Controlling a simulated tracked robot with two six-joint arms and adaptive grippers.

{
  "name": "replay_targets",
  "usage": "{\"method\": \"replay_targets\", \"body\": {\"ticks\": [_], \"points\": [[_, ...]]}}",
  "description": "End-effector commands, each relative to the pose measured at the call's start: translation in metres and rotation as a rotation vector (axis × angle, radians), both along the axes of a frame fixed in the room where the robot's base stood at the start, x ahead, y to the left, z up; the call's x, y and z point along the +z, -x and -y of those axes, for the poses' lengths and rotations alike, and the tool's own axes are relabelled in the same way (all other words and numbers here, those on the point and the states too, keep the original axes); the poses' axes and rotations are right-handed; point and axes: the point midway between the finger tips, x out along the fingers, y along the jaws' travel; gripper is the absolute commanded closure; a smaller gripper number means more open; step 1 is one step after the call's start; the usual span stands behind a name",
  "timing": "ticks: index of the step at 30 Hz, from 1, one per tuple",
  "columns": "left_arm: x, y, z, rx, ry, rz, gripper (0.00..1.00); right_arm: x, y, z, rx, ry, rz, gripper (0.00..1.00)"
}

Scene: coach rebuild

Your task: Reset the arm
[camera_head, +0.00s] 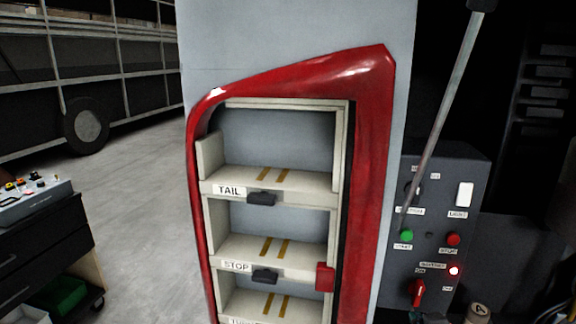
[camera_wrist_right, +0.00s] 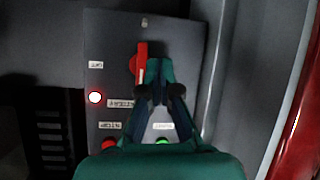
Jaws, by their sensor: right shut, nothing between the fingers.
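My right gripper (camera_wrist_right: 160,72) is shut and empty. In the right wrist view its teal and dark fingers meet in front of the dark control panel (camera_wrist_right: 112,42), which appears upside down there. The fingertips overlap the picture beside the red rotary switch (camera_wrist_right: 138,62); I cannot tell whether they touch it. In the head view the panel (camera_head: 455,180) stands at the right, with the red switch (camera_head: 417,291) low on it and a red light (camera_head: 454,271) lit. I cannot clearly make out the right gripper there. My left gripper is not in view.
A red-framed shelf unit (camera_head: 372,150) with labelled tiers fills the middle. A grey rod (camera_head: 440,115) slants across the panel. A green button (camera_head: 406,236) and a red button (camera_head: 453,239) sit on it. A dark drawer cart (camera_head: 45,250) stands at left. Floor (camera_head: 140,190) between is clear.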

Motion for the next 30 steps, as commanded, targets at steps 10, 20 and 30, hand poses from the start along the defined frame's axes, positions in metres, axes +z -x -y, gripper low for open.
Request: {"method": "replay_targets", "body": {"ticks": [10,20,30], "points": [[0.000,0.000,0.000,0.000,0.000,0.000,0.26,-0.243,0.096,-0.080,0.146,-0.172,-0.554,1.00],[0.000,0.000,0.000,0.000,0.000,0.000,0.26,-0.333,0.242,-0.152,0.123,-0.461,-0.986,1.00],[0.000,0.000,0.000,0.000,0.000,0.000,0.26,-0.331,0.246,-0.155,0.000,-0.555,-1.017,1.00]]}}
